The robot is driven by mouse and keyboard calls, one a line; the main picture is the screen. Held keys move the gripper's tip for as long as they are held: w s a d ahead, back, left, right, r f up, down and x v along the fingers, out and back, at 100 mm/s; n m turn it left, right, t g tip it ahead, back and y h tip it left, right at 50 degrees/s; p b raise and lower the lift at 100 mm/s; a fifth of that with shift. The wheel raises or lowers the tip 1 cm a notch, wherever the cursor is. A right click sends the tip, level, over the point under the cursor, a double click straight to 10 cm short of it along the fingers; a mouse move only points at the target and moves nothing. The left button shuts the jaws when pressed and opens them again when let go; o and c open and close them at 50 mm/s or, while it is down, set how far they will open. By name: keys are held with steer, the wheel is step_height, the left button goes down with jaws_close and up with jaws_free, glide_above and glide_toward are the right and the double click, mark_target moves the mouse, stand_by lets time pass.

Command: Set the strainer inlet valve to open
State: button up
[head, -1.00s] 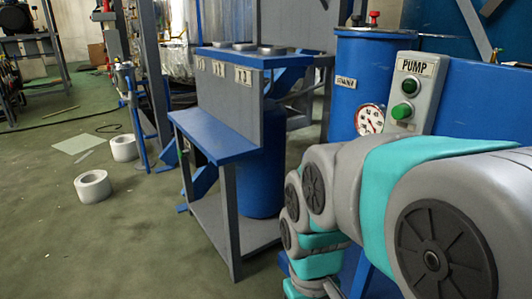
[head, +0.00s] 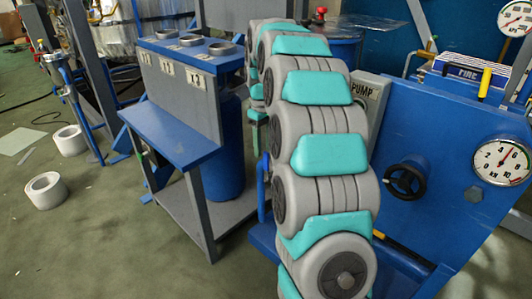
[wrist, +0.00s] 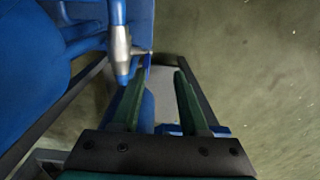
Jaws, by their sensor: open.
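In the wrist view, a silver valve body (wrist: 121,45) sits on a blue pipe, with a small stem pointing right and a blue lever-like part (wrist: 147,66) at its end. No label shows there, so I cannot tell for certain that it is the strainer inlet valve. My gripper (wrist: 156,78) is open, its two green fingers apart, just below and right of the valve body. Nothing is clearly held.
A blue panel (head: 430,225) at the right carries a black handwheel (head: 405,180) and a round gauge (head: 502,162). A blue bench (head: 165,135) with numbered slots stands left of my arm. White rolls (head: 44,190) lie on the open floor at the left.

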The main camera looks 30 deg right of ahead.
mark_target(266, 168)
steer(key=shift+w+d+f, duration=0.3)
steer(key=shift+w+d, duration=0.55)
step_height(266, 168, down, 8)
steer(key=shift+r, duration=0.2)
jaws_close()
stand_by(1.0)
